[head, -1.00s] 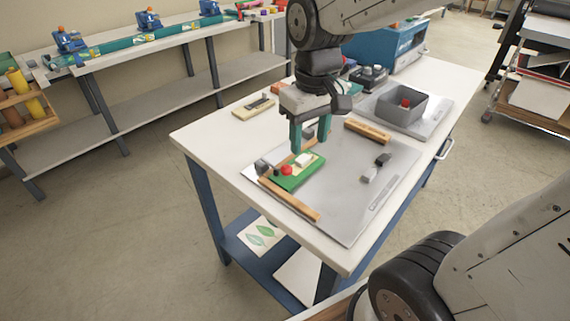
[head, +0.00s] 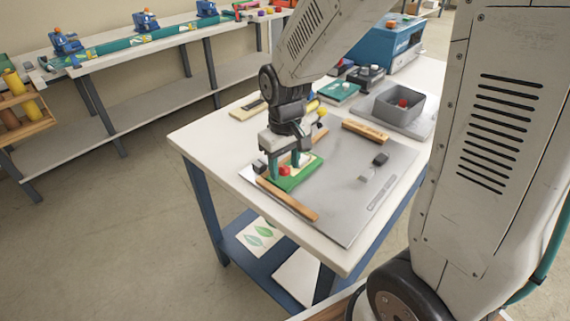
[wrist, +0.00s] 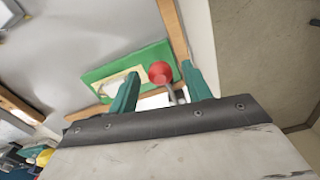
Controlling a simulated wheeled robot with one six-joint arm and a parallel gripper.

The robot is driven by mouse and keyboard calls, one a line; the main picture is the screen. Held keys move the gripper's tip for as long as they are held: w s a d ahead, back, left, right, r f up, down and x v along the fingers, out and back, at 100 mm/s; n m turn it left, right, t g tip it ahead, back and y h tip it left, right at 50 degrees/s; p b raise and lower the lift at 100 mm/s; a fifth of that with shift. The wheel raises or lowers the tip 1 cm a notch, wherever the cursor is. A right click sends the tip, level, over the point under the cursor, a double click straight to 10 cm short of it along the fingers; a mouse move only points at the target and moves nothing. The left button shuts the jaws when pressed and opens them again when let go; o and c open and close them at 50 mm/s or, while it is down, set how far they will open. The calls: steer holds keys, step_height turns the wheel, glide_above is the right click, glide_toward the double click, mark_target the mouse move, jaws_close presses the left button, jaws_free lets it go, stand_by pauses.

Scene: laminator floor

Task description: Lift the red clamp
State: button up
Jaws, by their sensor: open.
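The red clamp shows as a round red knob (head: 285,171) on a green board (head: 292,184) near the table's left corner. In the wrist view the red knob (wrist: 160,72) stands on a grey metal lever above the green board (wrist: 110,68), with a pale card on the board. My gripper (head: 286,168) is open and low over the board. Its two green fingers stand on either side of the red knob, and I see a gap between the knob and each finger in the wrist view (wrist: 161,76). The clamp's base is partly hidden by the gripper.
Wooden strips (head: 287,199) edge the grey plate (head: 335,212) around the board. A wooden block (head: 365,131) and a small dark-and-grey clamp (head: 379,160) lie to the right. A grey bin (head: 399,104) stands further back.

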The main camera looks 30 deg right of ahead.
steer(key=shift+f, duration=0.2)
jaws_close()
